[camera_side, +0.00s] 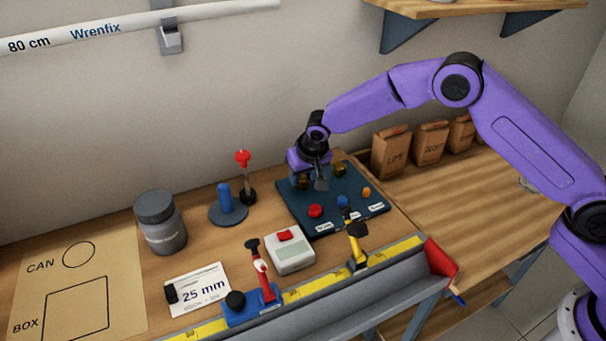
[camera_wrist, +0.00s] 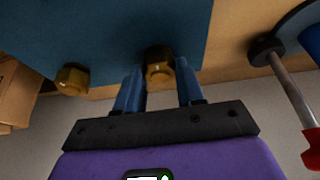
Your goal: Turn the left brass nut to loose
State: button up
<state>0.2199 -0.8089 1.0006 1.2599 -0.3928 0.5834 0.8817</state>
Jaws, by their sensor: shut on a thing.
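The left brass nut (camera_side: 303,183) is on the dark blue board (camera_side: 293,212), near its back left corner, partly hidden by my gripper (camera_side: 310,182). In the wrist view this nut (camera_wrist: 159,70) sits between the two blue fingers of my gripper (camera_wrist: 160,78), with one finger on each side, and they are shut on it. A second brass nut (camera_side: 340,169) is to its right on the board, clear of the fingers. In the wrist view that other nut (camera_wrist: 72,79) is on the left.
A red-knobbed lever (camera_side: 244,172) and a blue peg on a round base (camera_side: 225,203) stand left of the board. Red (camera_side: 315,211), blue and orange knobs are along the board's front. Paper bags (camera_side: 390,152) stand behind right. The bench at right is bare.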

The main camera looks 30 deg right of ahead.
jog(key=n+y, duration=0.1)
jog(key=n, duration=0.2)
jog(key=shift+d, duration=0.15)
jog(key=n+y, duration=0.1)
jog(key=n, duration=0.1)
jog(key=n+g, duration=0.1)
jog(key=n, duration=0.1)
jog(key=shift+n+y, duration=0.4)
jog(key=n, duration=0.2)
jog(key=n+g+y, duration=0.1)
jog(key=n, duration=0.1)
jog(key=shift+w+d, duration=0.15)
jog(key=shift+w, duration=0.05)
jog(key=n+g, duration=0.1)
jog(key=n, duration=0.3)
jog(key=shift+w+g+y, duration=0.1)
jog(key=shift+g+y, duration=0.3)
jog(key=n+g, duration=0.1)
jog(key=n, duration=0.2)
jog(key=n+g, duration=0.1)
jog(key=n, duration=0.2)
jog(key=shift+w, duration=0.15)
jog(key=n+g+h, duration=0.1)
jog(key=n, duration=0.2)
jog(key=shift+n, duration=0.3)
jog(key=shift+n+g, duration=0.4)
jog(key=shift+n, duration=0.2)
